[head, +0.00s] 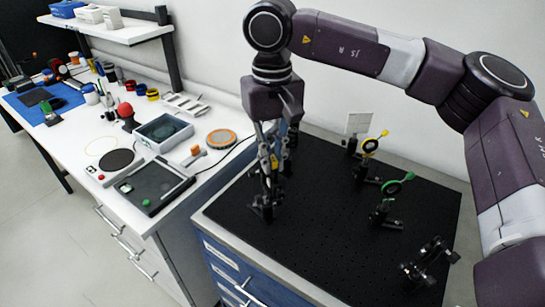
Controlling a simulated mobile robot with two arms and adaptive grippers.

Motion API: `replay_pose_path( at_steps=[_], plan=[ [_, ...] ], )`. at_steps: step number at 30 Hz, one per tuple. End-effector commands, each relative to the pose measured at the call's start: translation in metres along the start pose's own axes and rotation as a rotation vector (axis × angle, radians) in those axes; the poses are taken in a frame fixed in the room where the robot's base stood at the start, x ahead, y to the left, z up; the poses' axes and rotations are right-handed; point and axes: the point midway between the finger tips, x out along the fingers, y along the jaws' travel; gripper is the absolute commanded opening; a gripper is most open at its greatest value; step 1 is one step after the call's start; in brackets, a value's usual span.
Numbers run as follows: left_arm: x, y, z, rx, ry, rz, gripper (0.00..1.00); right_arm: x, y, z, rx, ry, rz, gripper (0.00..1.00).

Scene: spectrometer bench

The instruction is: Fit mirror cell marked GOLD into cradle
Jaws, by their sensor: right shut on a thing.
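My right gripper (268,178) points down over the left part of the black breadboard (320,235). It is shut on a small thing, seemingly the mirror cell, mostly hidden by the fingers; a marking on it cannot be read. A small dark mount (264,209) stands on the board just below the fingertips, perhaps the cradle. I cannot tell whether the held thing touches it. My left gripper is out of view.
The white bench (92,137) at left holds a grey bin (164,132) and a black tray (153,187). The board's front middle is clear.

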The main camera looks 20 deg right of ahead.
Motion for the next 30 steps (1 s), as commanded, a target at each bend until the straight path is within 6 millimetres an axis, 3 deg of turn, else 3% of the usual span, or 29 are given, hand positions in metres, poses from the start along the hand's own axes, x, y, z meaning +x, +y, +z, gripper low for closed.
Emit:
replay_pose_path(
  at_steps=[10, 30],
  plan=[
    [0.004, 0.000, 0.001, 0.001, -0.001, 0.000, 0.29, 0.006, 0.000, 0.000, 0.000, -0.001, 0.000, 0.00],
    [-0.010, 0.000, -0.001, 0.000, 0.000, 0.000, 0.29, -0.015, 0.000, 0.000, 0.001, -0.001, -0.001, 0.00]
  ],
)
